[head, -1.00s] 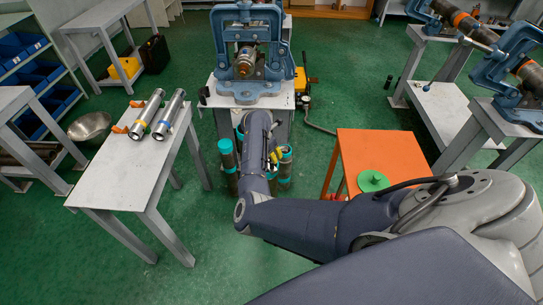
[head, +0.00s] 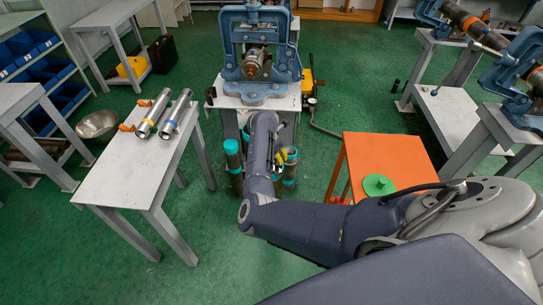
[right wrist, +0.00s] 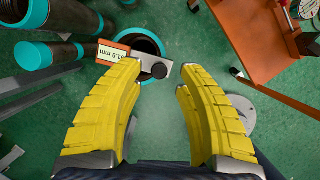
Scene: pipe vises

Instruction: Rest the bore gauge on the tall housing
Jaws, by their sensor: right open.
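The bore gauge (right wrist: 135,58), a flat metal bar with an orange-framed display and a black knob, shows in the right wrist view. It lies across the teal rim of an upright dark pipe housing (right wrist: 147,38); whether it touches the rim is unclear. Other teal-rimmed housings (right wrist: 45,55) stand to the left, and I cannot tell which is tallest. My right gripper (right wrist: 160,78) is open, its yellow fingers either side of the gauge's knob end and apart from it. In the head view my right gripper (head: 279,157) is among the housings (head: 233,158), partly hidden by my arm.
An orange table (head: 385,160) with a green disc (head: 378,185) stands to the right. A grey table (head: 130,170) with two metal cylinders (head: 173,115) stands left. A blue vise (head: 254,55) on a stand is behind the housings.

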